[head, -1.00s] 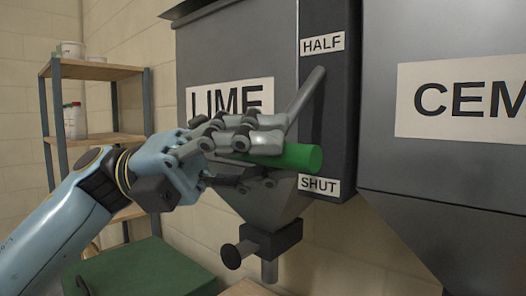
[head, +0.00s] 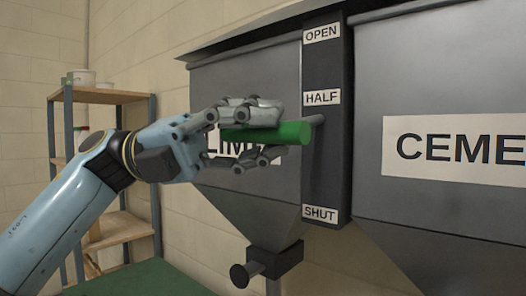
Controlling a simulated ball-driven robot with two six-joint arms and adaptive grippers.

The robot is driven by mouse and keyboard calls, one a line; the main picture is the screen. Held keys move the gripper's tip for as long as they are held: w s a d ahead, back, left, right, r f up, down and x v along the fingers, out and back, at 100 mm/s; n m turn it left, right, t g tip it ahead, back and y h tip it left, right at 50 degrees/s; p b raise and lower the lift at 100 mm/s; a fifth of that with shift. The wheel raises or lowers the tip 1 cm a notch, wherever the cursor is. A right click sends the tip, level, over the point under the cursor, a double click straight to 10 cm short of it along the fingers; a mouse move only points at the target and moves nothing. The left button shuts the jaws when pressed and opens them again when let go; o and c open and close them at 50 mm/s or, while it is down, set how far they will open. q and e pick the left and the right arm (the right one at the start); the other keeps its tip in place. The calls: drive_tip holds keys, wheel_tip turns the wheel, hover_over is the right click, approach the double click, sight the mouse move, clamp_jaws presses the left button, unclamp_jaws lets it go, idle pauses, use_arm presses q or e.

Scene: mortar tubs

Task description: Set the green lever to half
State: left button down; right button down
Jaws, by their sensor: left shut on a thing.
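The green lever handle (head: 290,133) sits at the end of a grey arm (head: 317,120) that comes from a dark upright panel (head: 326,170). The panel carries the labels OPEN (head: 322,33), HALF (head: 322,97) and SHUT (head: 320,213). The lever arm meets the panel a little below the HALF label. My left gripper (head: 258,138) is shut on the green handle, with fingers above and below it. My right gripper is not in view.
The LIME hopper (head: 245,85) is behind my left gripper, its label partly covered. The CEMENT hopper (head: 450,90) is at the right. A wooden shelf (head: 105,96) stands at the left, and a green surface (head: 140,281) lies below.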

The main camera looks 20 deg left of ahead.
use_arm(q)
drive_tip(key=shift+r, duration=1)
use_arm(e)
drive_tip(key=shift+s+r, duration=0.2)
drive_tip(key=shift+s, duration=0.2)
use_arm(q)
drive_tip(key=c, duration=1.2)
unclamp_jaws()
drive_tip(key=shift+o, duration=0.2)
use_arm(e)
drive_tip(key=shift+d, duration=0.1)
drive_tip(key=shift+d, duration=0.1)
use_arm(q)
drive_tip(key=shift+a, duration=0.15)
